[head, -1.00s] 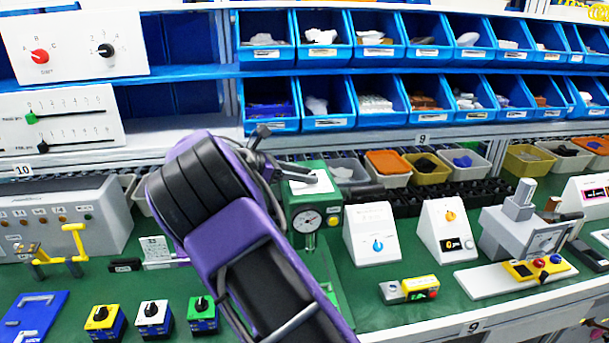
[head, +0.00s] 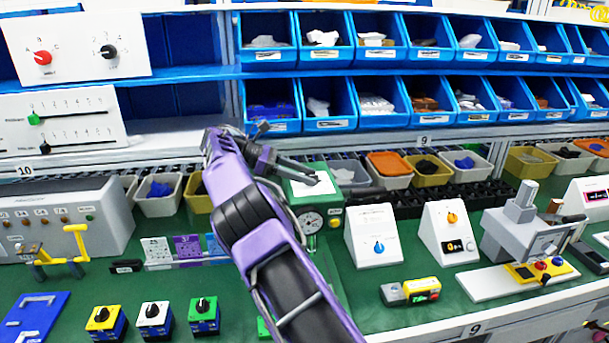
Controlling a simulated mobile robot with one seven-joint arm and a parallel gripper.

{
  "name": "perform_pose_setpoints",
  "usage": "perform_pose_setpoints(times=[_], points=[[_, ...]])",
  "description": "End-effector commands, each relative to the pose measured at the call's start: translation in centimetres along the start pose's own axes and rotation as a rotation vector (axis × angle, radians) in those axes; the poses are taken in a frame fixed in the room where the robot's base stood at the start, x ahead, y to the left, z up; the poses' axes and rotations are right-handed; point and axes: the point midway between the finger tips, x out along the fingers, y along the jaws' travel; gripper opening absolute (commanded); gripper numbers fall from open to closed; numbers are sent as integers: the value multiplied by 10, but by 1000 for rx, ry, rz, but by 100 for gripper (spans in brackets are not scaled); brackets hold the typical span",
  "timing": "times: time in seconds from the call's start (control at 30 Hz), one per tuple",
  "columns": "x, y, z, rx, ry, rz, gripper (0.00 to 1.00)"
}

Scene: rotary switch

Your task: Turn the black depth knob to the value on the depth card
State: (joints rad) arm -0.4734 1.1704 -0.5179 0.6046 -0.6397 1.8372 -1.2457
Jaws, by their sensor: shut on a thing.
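A black knob (head: 108,52) with numbers around it sits on the right of the white panel (head: 75,67) at the upper left, beside a red knob (head: 43,58). Its label is too small to read. Several cards stand in a row on the green bench, among them a white card (head: 156,252) and a purple card (head: 187,249); I cannot tell which is the depth card. My gripper (head: 312,174) is at the top of the green dial-gauge machine (head: 302,212), far right of the panel knob. It is shut, but what is between its fingers cannot be made out.
A slider panel (head: 62,120) is below the knob panel. Yellow, white and green switch boxes (head: 153,320) stand at the front. White consoles (head: 375,236) are right of the machine. Blue bins (head: 325,112) fill the shelves behind. Open green bench shows around the cards.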

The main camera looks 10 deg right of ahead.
Motion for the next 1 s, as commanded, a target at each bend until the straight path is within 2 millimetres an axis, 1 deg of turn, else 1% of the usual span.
perform_pose_setpoints(times=[0.5, 0.53, 0.67, 0.7, 1.0], points=[[0, 0, 1, 5, -2, -8, 0], [0, 0, 1, 5, -2, -8, 47], [0, 0, 1, 5, -2, -8, 70], [0, 0, 0, 4, -2, -8, 73], [0, 0, 1, 4, -1, -8, 73]])
